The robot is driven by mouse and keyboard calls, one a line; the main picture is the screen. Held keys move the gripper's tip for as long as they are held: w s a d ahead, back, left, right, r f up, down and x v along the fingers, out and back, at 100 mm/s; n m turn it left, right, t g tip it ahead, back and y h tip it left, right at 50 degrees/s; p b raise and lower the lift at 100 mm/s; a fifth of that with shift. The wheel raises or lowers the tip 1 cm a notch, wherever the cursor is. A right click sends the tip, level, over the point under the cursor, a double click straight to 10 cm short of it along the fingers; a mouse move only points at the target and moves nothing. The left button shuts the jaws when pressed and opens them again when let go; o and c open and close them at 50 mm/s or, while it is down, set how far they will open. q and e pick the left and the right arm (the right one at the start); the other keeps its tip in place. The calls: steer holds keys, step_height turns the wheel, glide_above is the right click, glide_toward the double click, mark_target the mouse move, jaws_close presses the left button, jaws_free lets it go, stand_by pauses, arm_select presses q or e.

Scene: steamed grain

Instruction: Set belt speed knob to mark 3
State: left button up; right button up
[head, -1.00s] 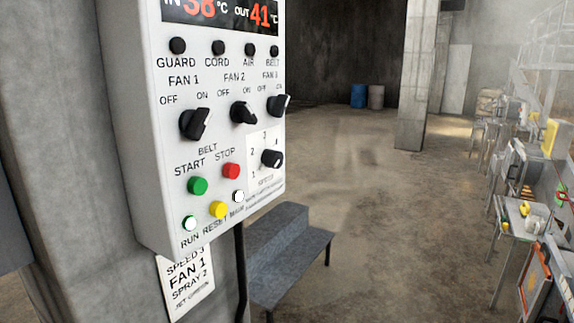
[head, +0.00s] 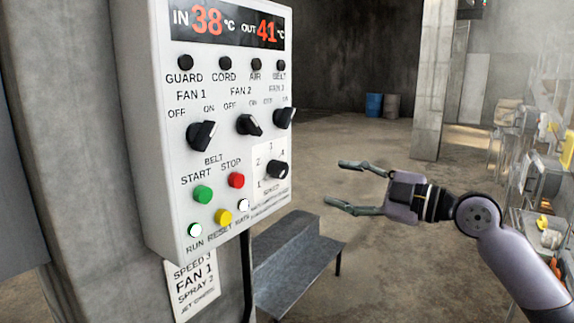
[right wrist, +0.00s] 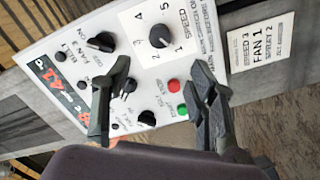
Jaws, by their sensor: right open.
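The belt speed knob (head: 277,169) is a black knob on a white numbered plate, at the lower right of the white control panel (head: 150,120). It also shows at the top of the right wrist view (right wrist: 162,37), with marks 1 to 5 around it. I cannot tell for certain which mark it points at. My right gripper (head: 337,183) is open and empty, right of the panel and apart from it, fingers toward the panel. In the right wrist view its two fingers (right wrist: 160,75) frame the panel below the knob. My left gripper is not in view.
The panel also has fan knobs (head: 201,135), a green start button (head: 203,194), a red stop button (head: 236,180) and a yellow reset button (head: 224,216). A note (head: 192,284) below reads speed 3, fan 1, spray 2.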

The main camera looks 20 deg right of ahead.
mark_target(283, 171)
steer(key=p+x, duration=0.6)
steer(key=x, duration=0.7)
steer(key=shift+r, duration=0.15)
steer(key=shift+w+a, duration=0.35)
steer(key=shift+w, duration=0.05)
steer(key=shift+c, duration=0.6)
steer(key=c, duration=1)
steer(key=shift+c, duration=0.2)
